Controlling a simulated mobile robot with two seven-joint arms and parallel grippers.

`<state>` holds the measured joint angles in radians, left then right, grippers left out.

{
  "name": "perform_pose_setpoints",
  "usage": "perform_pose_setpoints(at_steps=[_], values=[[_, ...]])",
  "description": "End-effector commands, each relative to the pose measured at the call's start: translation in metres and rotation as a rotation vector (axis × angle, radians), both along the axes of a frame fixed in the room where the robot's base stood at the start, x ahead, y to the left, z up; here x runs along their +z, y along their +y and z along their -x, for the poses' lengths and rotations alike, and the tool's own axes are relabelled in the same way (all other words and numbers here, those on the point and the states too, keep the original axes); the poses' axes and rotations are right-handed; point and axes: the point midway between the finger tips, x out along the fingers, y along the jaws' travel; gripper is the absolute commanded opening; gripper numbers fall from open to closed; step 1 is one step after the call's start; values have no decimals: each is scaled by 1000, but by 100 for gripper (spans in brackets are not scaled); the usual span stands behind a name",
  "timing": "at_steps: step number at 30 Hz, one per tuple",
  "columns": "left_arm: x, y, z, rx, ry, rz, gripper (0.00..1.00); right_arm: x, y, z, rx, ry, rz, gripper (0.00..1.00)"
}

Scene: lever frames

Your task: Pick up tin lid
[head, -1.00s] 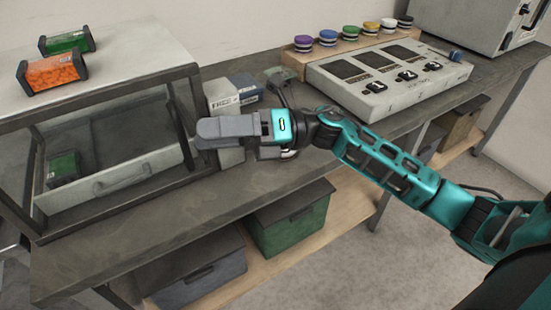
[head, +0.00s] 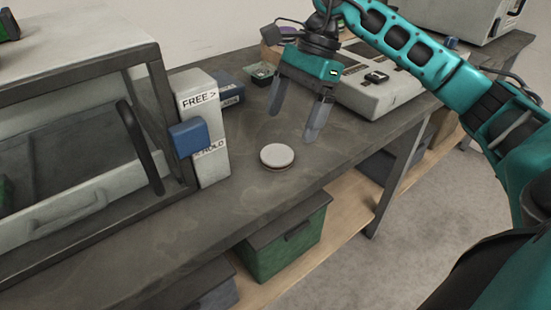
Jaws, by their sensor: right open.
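A round white tin lid (head: 277,155) with a darker brownish rim lies flat on the grey workbench (head: 110,245), near its front edge. My right gripper (head: 293,122) hangs above the bench behind and slightly to the right of the lid, fingers pointing down. Its two grey fingers are apart with nothing between them, and they do not touch the lid. My left gripper is not in view.
A white post labelled FREE and HOLD with a blue block (head: 188,138) stands left of the lid. A framed case (head: 80,70) with a drawer is further left. A control panel (head: 380,100) sits behind right. A green bin (head: 285,240) is on the shelf below.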

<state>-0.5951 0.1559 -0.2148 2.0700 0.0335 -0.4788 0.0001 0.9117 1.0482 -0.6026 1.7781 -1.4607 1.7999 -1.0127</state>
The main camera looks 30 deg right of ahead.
Motion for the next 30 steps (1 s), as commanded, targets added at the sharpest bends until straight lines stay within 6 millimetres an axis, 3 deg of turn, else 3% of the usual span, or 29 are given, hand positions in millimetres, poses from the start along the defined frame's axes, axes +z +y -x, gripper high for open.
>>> perform_pose_setpoints(at_steps=[3,10,18,26,30], values=[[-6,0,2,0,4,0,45,-15,6,0,-1,0,0,94],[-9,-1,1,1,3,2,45,-28,11,0,-1,2,-3,94],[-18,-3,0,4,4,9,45,-64,25,-2,-1,1,-2,94],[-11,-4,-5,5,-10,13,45,-67,27,-3,-1,0,-3,94],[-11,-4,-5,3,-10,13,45,-67,27,-3,-1,0,-3,82]])
